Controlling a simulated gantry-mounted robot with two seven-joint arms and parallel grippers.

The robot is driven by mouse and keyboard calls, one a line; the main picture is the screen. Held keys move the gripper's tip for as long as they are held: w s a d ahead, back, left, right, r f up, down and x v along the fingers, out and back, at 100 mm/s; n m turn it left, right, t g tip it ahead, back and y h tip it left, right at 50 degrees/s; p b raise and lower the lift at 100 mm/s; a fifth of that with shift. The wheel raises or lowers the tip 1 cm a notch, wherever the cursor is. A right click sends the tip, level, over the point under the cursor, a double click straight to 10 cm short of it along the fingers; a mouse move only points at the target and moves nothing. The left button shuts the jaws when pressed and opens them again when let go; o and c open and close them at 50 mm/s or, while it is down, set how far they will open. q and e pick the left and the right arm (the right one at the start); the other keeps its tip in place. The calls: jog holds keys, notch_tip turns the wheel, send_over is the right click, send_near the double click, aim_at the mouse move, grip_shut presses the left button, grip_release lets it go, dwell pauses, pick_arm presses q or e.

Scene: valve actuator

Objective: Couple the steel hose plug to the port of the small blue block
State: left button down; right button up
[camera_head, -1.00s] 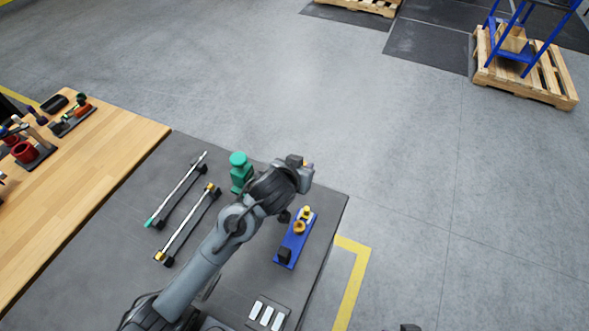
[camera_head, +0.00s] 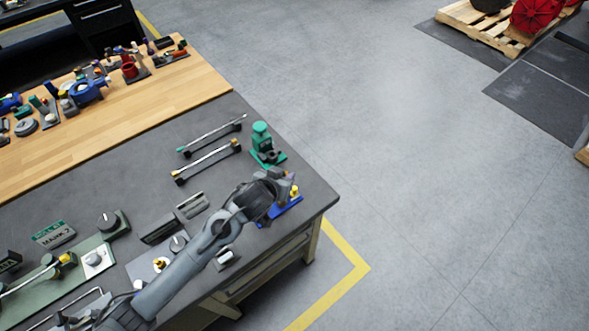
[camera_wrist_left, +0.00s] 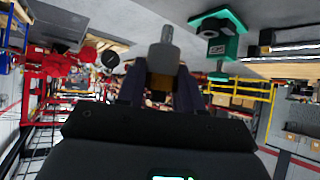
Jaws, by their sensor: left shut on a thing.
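The small blue block (camera_head: 285,208) lies near the right corner of the grey bench, partly hidden behind my left wrist. A yellow fitting (camera_head: 295,192) shows at its far end; its port is hidden or too small to tell. My left gripper (camera_head: 287,182) is over or just beside the block, mostly covered by its own wrist. In the left wrist view, my left gripper (camera_wrist_left: 160,86) is shut on the steel hose plug (camera_wrist_left: 163,54), a grey cylinder pointing away from the fingers. I cannot tell whether it touches the block. My right gripper is out of view.
A green fixture (camera_head: 262,138) stands behind the block; its green base (camera_wrist_left: 233,24) shows in the left wrist view. Two rods on black holders (camera_head: 212,160) lie to its left. A green panel with a knob (camera_head: 115,224) is at left. The bench edge is close on the right.

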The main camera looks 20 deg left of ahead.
pick_arm(q)
jog(key=shift+s+a, duration=0.1)
jog(key=shift+s, duration=0.05)
jog(key=shift+a, duration=0.4)
jog(key=shift+d, duration=0.2)
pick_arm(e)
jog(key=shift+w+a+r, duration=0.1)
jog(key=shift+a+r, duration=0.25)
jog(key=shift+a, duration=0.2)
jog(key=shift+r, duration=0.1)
pick_arm(q)
jog(key=shift+p, duration=0.4)
jog(key=shift+f+b, duration=0.6)
jog(key=shift+f, duration=0.35)
jog(key=shift+f+b, duration=1.05)
jog(key=shift+f, duration=0.95)
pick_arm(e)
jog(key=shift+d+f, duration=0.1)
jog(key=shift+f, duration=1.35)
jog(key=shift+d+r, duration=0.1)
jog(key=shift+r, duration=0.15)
